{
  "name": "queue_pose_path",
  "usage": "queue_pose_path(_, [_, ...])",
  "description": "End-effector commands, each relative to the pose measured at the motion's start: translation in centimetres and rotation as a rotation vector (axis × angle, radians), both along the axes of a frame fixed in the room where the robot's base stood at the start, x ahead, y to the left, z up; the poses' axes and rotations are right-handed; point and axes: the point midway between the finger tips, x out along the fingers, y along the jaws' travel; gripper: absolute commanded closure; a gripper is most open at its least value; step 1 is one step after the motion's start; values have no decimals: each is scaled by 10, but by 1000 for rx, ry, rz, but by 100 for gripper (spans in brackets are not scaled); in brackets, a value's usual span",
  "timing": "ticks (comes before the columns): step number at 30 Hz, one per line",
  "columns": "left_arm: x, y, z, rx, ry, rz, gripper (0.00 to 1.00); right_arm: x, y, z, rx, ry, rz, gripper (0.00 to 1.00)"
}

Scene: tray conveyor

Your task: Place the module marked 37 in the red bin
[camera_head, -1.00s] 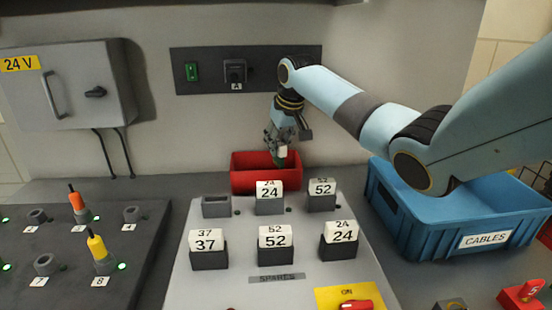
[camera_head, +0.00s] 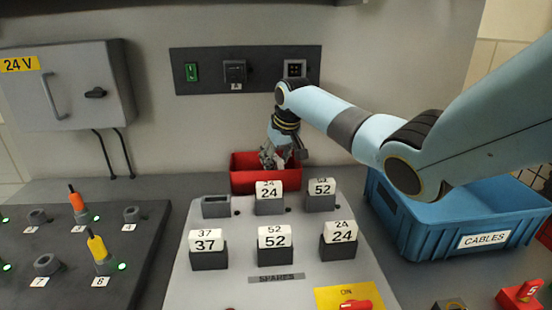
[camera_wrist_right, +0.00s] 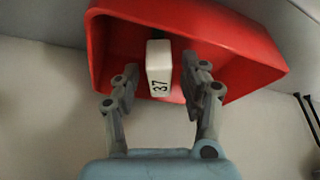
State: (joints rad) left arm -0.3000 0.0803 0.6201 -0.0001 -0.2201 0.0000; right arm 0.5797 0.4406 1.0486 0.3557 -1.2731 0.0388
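A white module marked 37 (camera_wrist_right: 159,82) shows inside the red bin (camera_wrist_right: 235,45) in the right wrist view. My right gripper (camera_head: 271,160) reaches down into the red bin (camera_head: 262,184) in the head view. Its two fingers stand on either side of this module, with a visible gap on each side, so it is open. I cannot tell whether the module touches the bin floor. Another module marked 37 (camera_head: 207,241) stands upright in a dark holder at the front left of the spares panel. My left gripper is not in view.
The spares panel (camera_head: 233,286) also holds modules marked 24 (camera_head: 269,190) and 52 (camera_head: 275,237); its back-left holder (camera_head: 216,207) is empty. A blue cables crate (camera_head: 425,232) stands right. The grey wall is close behind the bin.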

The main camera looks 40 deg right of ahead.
Motion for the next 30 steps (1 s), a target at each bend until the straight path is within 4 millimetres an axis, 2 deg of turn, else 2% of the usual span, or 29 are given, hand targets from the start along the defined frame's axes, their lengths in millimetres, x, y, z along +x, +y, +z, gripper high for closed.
queue_pose_path(6, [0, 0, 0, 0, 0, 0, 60, 0, 0, 1, 0, 0, 0, 55])
queue_pose_path(10, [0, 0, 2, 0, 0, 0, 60, -2, 0, 9, -1, -1, 1, 55])
queue_pose_path(24, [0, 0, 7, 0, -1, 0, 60, -37, 9, 96, -2, -3, 1, 55])
queue_pose_path(30, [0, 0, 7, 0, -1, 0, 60, -44, 11, 113, 0, -1, 0, 55])
